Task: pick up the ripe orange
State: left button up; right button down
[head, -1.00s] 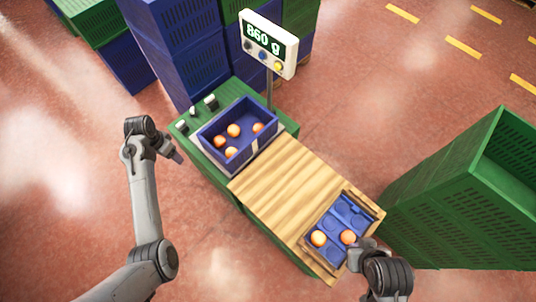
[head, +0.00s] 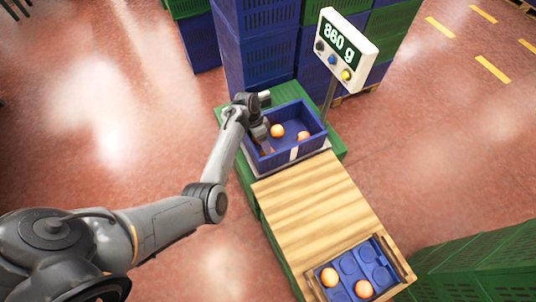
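A blue crate (head: 311,116) sits on the scale and holds oranges. Two show clearly, one orange (head: 277,130) near the middle and another orange (head: 302,136) to its right. My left gripper (head: 264,142) reaches into the crate's left side, close beside the first orange. The gripper and wrist hide that part of the crate, and whether the fingers are open or hold anything cannot be made out. A blue tray (head: 367,253) with round pockets holds an orange (head: 329,277) and another orange (head: 363,289) in its near pockets. Which orange is ripe is not clear. My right gripper is out of view.
The scale display (head: 342,42) reads 860 g on a post behind the crate. A wooden board (head: 310,208) lies clear between crate and tray. Stacked blue crates (head: 260,45) stand behind, and a green crate (head: 480,265) stands at the lower right.

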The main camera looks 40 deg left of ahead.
pick_arm(q)
jog(key=shift+b+x, duration=1.15)
jog(key=shift+x, duration=1.5)
jog(key=c, duration=0.8)
jog(key=shift+o, duration=0.2)
jog(key=shift+r, duration=0.2)
